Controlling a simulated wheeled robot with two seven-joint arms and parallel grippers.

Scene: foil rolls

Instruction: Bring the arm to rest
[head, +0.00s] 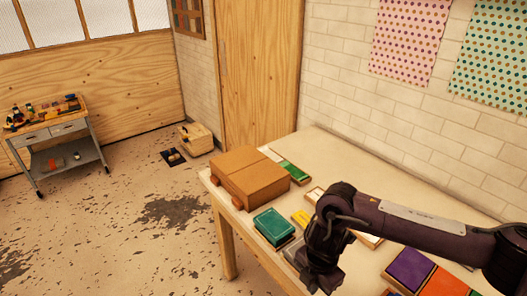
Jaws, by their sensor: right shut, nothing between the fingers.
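My right arm reaches in from the right edge over the table (340,150), bent down at the wrist. My right gripper (320,283) points down over the table's front part, at the bottom of the head view. It is shut and nothing shows in it. It is right of a green box (272,226), apart from it in the picture. The arm hides part of the table and some flat items behind it. My left gripper is not in view.
A brown cardboard box (250,180) stands at the table's left end, with a green flat item (293,172) behind it. A yellow item (301,218) lies near the wrist. Purple (408,268) and orange (444,284) blocks lie below the forearm. The back of the table is clear.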

